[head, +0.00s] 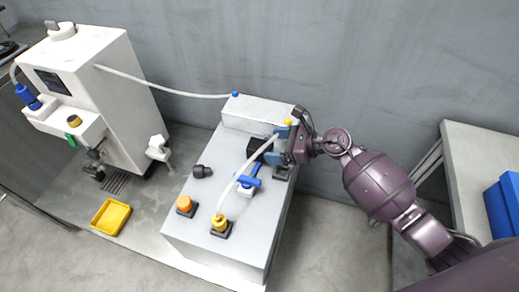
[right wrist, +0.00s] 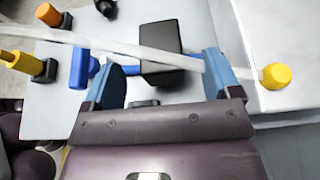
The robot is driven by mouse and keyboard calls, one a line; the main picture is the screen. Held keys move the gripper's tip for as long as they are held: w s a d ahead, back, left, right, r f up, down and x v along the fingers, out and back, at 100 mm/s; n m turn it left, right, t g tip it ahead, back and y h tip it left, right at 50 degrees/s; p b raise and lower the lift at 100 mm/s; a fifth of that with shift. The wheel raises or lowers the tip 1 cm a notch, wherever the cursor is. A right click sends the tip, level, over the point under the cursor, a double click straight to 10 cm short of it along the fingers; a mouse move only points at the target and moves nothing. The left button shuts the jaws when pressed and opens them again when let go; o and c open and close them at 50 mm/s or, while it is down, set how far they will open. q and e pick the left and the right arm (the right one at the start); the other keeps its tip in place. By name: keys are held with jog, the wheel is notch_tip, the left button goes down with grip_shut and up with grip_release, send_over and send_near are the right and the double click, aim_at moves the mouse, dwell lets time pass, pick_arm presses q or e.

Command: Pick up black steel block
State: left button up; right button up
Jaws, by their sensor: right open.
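The black steel block (head: 256,146) sits on the grey cabinet top, right of its middle. In the right wrist view the black block (right wrist: 160,38) lies ahead, between the lines of the two blue fingers. My right gripper (head: 275,146) is open and at the block's right side. In the right wrist view my gripper (right wrist: 163,65) has one finger on each side of the block's near end, with gaps showing. A pale hose (right wrist: 140,48) crosses in front of the block and passes by both fingers. I cannot tell whether it touches them. My left gripper is not in view.
The grey cabinet (head: 190,240) also carries a blue valve (head: 249,181), an orange knob (head: 184,203), a yellow-capped fitting (head: 220,222) and a small black part (head: 201,171). A white machine (head: 105,85) and yellow tray (head: 111,217) stand left.

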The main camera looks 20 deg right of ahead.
aim_at(259, 145)
jog(key=b+x, duration=0.1)
jog(key=x, duration=0.4)
jog(key=shift+w+a+f, duration=0.1)
jog(key=shift+w, duration=0.05)
jog(key=shift+c, duration=0.8)
grip_shut()
jog(key=shift+r, duration=0.2)
